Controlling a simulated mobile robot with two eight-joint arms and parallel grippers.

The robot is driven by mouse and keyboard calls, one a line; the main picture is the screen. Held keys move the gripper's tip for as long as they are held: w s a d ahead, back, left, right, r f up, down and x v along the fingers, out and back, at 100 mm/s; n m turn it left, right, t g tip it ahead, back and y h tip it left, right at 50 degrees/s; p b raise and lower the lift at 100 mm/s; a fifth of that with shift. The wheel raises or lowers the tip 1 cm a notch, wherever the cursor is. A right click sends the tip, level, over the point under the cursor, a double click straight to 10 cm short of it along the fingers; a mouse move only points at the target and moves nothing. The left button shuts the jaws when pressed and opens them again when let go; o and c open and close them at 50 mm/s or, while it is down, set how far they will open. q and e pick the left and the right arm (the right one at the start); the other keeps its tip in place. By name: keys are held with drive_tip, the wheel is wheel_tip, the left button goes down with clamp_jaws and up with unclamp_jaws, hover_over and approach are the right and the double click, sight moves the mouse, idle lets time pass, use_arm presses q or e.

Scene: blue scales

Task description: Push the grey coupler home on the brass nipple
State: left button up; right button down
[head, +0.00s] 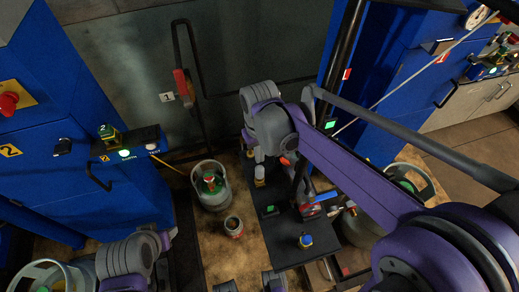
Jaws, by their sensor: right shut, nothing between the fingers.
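My right arm reaches in from the lower right, and its gripper (259,158) points down over the back left part of a dark bench top (288,250). The gripper is shut with nothing seen between its fingers. A small white and yellow object (260,182) stands just below it on the bench top. I cannot make out the grey coupler or the brass nipple; they are too small to tell or hidden by my right arm. Part of my left arm shows at the lower left, but its gripper is not in view.
A grey gas cylinder (211,196) with a collar and a small can (233,227) stand left of the bench. The bench holds a blue and yellow object (305,240) and a red tool (310,208). Blue cabinets (80,130) stand left. Another collared cylinder (412,177) is right.

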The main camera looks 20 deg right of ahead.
sight(259, 169)
drive_tip(key=shift+f+b, duration=1.45)
drive_tip(key=shift+f, duration=0.85)
drive_tip(key=shift+f, duration=0.3)
drive_tip(key=shift+r, duration=0.1)
drive_tip(key=shift+r+p, duration=1.05)
drive_tip(key=shift+r, duration=0.45)
wheel_tip(259, 169, up, 10)
drive_tip(key=shift+r+p, duration=0.25)
drive_tip(key=shift+p, duration=0.15)
